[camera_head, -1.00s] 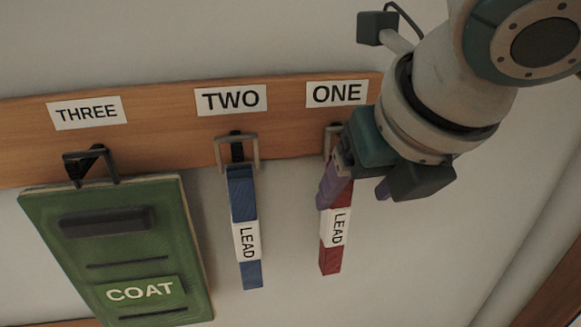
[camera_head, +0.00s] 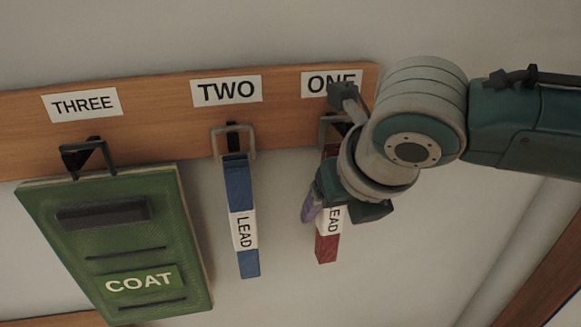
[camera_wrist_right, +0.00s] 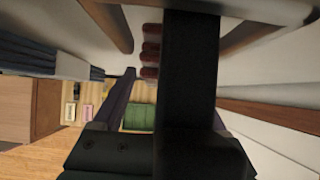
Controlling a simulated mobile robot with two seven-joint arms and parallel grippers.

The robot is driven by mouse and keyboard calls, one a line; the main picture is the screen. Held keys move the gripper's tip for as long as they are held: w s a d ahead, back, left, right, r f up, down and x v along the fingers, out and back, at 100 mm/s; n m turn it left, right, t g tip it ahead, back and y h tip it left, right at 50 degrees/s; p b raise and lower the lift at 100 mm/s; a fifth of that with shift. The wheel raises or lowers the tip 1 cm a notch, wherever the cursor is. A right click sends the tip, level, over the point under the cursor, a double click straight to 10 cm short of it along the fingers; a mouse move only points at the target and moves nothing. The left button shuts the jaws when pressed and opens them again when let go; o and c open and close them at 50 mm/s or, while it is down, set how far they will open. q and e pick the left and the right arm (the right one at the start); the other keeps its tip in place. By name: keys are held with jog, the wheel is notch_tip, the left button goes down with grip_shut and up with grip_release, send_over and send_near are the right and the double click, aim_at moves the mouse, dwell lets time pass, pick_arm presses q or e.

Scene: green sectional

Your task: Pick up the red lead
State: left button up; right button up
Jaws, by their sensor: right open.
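The red lead (camera_head: 328,248) hangs from the hook under the sign ONE. My right gripper (camera_head: 325,203) is open at the lead's middle, with one purple finger on its left side. The gripper covers part of the lead and the first letter of its white LEAD label. The other finger is hidden in the head view, and I cannot tell whether the fingers touch the lead. My left gripper is not in view.
A blue lead (camera_head: 240,190) hangs to the left under TWO, with a gap to my gripper. A green COAT board (camera_head: 115,250) hangs under THREE. The wooden rail (camera_head: 165,100) holds the hooks. The wall right of the red lead is clear.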

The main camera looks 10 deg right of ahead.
jog(key=c, duration=1.1)
jog(key=shift+c, duration=0.2)
jog(key=s+r+b, duration=0.1)
jog(key=s, duration=1.7)
jog(key=shift+d+r, duration=0.25)
jog(key=shift+d, duration=0.05)
